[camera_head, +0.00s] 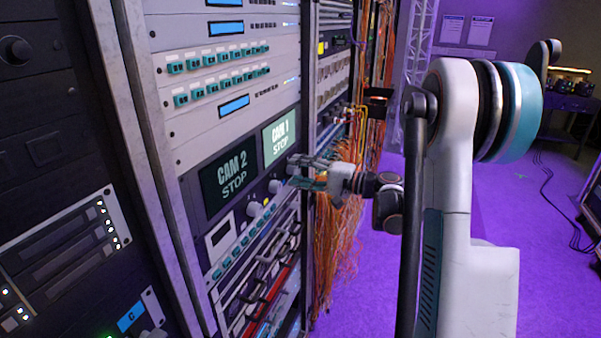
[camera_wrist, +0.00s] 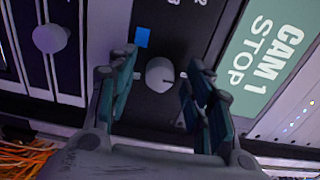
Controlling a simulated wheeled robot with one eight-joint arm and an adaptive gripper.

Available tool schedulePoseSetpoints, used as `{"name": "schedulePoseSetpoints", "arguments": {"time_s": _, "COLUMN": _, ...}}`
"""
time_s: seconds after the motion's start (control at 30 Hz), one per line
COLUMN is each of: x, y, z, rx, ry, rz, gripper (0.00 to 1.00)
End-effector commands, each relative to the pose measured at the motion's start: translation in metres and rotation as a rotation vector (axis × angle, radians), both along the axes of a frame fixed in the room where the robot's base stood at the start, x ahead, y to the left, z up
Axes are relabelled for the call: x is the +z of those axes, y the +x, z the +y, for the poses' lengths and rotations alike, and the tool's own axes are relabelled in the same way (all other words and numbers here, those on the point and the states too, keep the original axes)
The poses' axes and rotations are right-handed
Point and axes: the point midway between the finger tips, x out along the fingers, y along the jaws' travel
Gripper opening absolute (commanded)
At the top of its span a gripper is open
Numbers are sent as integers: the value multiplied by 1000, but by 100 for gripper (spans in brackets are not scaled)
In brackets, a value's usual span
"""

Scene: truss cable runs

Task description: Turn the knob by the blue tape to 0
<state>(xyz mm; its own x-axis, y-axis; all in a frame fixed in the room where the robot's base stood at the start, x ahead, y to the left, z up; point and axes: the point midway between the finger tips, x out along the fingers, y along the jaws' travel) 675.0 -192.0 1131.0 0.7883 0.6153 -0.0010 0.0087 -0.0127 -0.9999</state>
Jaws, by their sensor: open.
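A pale round knob (camera_wrist: 160,75) with a short dark mark on its lower right side sits on a dark panel in the wrist view. A small square of blue tape (camera_wrist: 142,37) is stuck just above it in that view. My gripper (camera_wrist: 164,68) is open, with one finger on each side of the knob and a gap to each. Whether the fingers reach down around it I cannot tell. In the head view my gripper (camera_head: 294,173) is close to the rack front, below the CAM 1 screen (camera_head: 279,137). The blue tape cannot be made out there.
Another pale knob (camera_wrist: 50,38) is at upper left in the wrist view. The CAM 2 screen (camera_head: 228,180) and more knobs (camera_head: 254,209) are left of my gripper. Orange cables (camera_head: 340,240) hang beside the rack. A blue label marked C (camera_head: 131,317) is at lower left.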

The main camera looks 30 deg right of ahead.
Motion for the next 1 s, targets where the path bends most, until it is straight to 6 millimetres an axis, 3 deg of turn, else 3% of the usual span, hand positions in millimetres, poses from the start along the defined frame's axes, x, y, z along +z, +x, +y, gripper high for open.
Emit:
{"name": "schedulePoseSetpoints", "arguments": {"time_s": 0.23, "x": 0, "y": -15, "z": -13, "rx": -3, "ry": 0, "rz": 0, "gripper": 47}}
{"name": "schedulePoseSetpoints", "arguments": {"time_s": 0.7, "x": 0, "y": -83, "z": -66, "rx": -2, "ry": 0, "rz": 0, "gripper": 47}}
{"name": "schedulePoseSetpoints", "arguments": {"time_s": 1.0, "x": 0, "y": -95, "z": -74, "rx": 0, "ry": 0, "rz": 0, "gripper": 47}}
